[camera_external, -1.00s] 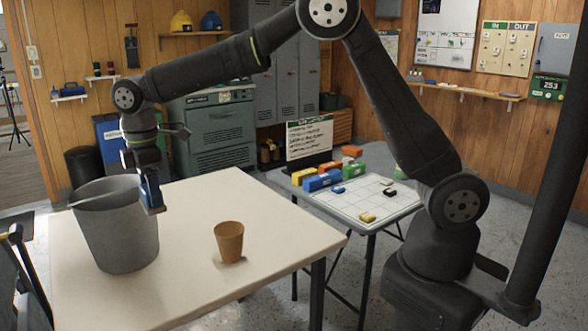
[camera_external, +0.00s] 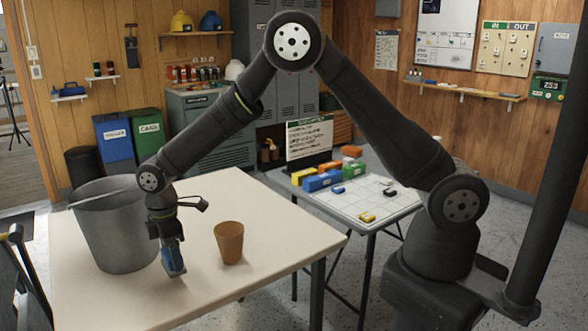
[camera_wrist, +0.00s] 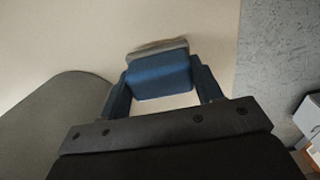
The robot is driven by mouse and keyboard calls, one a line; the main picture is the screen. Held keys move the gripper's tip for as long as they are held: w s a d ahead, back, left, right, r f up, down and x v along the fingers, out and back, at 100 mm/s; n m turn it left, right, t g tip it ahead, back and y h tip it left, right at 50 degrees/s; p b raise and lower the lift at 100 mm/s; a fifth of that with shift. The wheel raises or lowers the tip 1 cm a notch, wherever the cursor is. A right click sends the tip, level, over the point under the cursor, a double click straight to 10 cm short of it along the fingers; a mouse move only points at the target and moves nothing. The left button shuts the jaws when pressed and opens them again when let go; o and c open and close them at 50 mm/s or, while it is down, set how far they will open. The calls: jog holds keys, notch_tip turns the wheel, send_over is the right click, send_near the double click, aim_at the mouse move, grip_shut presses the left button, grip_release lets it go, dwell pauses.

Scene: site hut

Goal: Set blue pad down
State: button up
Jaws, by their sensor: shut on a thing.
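The blue pad (camera_wrist: 160,78) has a grey-beige layer along its far edge in the wrist view. My gripper (camera_wrist: 161,88) is shut on it, with one finger at each side. In the external view my gripper (camera_external: 170,256) points down between the grey bucket and the orange-brown cup. The pad (camera_external: 174,272) shows at its lower end, low over the white table (camera_external: 240,205). I cannot tell whether the pad touches the tabletop.
The cup (camera_external: 229,243) stands close on the right. The table's front is clear. A side table (camera_external: 365,205) holds coloured blocks.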

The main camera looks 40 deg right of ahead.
jog(key=shift+f, duration=1.95)
jog(key=o, duration=1.3)
jog(key=shift+r, duration=0.15)
notch_tip(320, 180, up, 12)
jog(key=shift+f, duration=0.1)
jog(key=shift+f, duration=0.1)
notch_tip(320, 180, down, 12)
jog(key=shift+r, duration=2.6)
